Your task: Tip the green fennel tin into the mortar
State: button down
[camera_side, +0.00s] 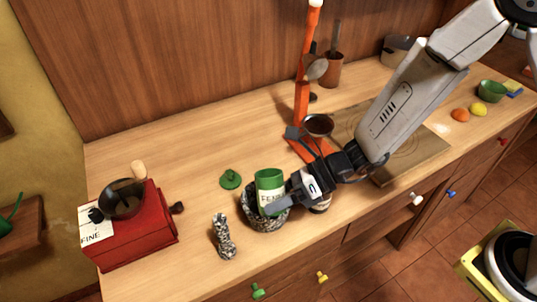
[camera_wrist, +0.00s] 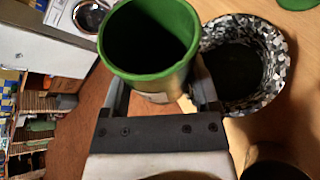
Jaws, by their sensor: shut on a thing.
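The green fennel tin (camera_side: 270,181), with a white label partly reading "FE", is in my gripper (camera_side: 281,199). In the wrist view the tin (camera_wrist: 148,72) is open at the top, roughly upright, with a dark inside whose contents I cannot make out. My gripper's fingers (camera_wrist: 160,92) are shut on its sides. The speckled black-and-white mortar (camera_side: 262,222) stands on the counter, partly hidden behind the tin in the side view. In the wrist view the mortar (camera_wrist: 282,75) lies lower and to the right of the tin, its inside dark.
A speckled pestle (camera_side: 224,238) stands left of the mortar. A green lid (camera_side: 231,180) lies behind it. A red grinder box (camera_side: 143,232) is at the left, an orange stand (camera_side: 302,85) at the back.

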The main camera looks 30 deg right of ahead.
jog(key=shift+w+d+n+t+h, duration=0.15)
jog(key=shift+w+n+t+h, duration=0.3)
jog(key=shift+n+t, duration=0.7)
jog(key=shift+w+n, duration=0.15)
jog(key=shift+n, duration=0.1)
